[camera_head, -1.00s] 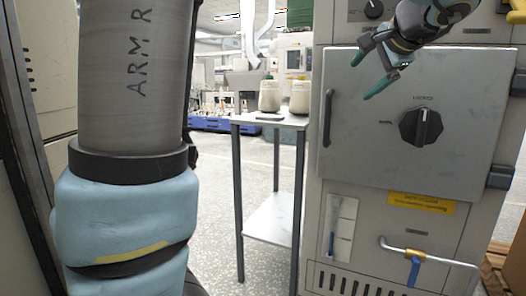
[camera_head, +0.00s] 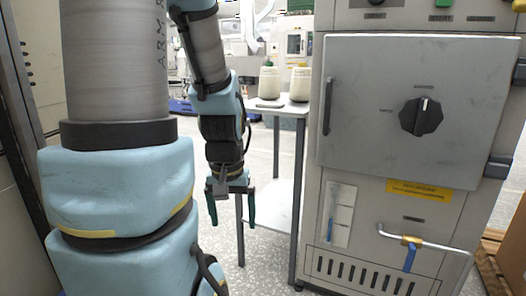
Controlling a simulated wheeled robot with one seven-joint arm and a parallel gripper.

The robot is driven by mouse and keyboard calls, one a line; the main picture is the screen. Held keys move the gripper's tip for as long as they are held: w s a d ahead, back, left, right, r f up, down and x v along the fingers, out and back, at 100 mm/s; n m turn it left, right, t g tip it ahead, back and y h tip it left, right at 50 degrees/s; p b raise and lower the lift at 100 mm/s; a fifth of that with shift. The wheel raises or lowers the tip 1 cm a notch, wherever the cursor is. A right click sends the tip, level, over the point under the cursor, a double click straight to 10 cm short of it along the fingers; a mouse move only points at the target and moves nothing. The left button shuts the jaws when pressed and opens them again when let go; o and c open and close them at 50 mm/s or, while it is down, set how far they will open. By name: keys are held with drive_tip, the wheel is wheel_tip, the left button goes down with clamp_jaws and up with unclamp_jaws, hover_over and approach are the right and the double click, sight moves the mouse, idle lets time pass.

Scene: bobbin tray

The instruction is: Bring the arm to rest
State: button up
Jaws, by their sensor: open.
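My gripper (camera_head: 232,222) hangs below my folded arm, left of the middle of the picture. Its two green fingers point down and stand apart, with nothing between them. It shows in front of the left legs of a small metal table (camera_head: 285,110). My arm's large blue and grey links fill the left side of the view.
A grey cabinet (camera_head: 350,150) with a shut door, a black knob (camera_head: 421,117) and a bent pipe with a blue-handled valve (camera_head: 410,258) stands at right. A wooden pallet (camera_head: 492,262) lies at far right.

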wheel_tip(320, 180, up, 24)
drive_tip(key=p, duration=2.2)
drive_tip(key=shift+p, duration=0.35)
drive_tip(key=shift+c, duration=0.2)
